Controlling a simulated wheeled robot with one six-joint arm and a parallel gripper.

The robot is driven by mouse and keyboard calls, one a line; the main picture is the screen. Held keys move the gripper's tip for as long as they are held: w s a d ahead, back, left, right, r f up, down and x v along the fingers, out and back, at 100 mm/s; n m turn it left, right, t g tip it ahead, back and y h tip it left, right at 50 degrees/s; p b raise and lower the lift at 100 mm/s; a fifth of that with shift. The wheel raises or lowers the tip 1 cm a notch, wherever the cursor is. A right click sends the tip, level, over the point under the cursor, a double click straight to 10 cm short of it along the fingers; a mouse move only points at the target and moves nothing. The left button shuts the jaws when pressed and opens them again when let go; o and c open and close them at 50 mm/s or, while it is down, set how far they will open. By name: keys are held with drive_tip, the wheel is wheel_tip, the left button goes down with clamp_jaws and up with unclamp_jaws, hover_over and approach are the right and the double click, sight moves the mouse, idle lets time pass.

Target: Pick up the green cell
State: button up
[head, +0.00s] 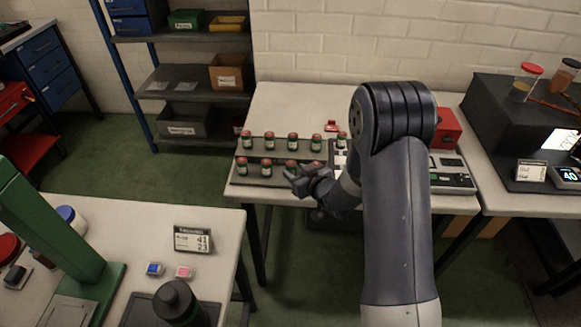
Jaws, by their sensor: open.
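Several small upright cylinders stand in two rows on a dark stepped rack at the left of the far table. I cannot tell which one is the green cell. My gripper (292,181) is open in front of the right part of the front row, with its fingers toward the left. It partly covers the rack (250,181) there. I see nothing between its fingers, and whether it touches a cylinder is unclear.
A grey device (452,174) and a red box (447,128) stand right of my arm. Green floor separates the tables.

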drive_tip(key=shift+x, duration=1.25)
drive_tip(key=c, duration=0.8)
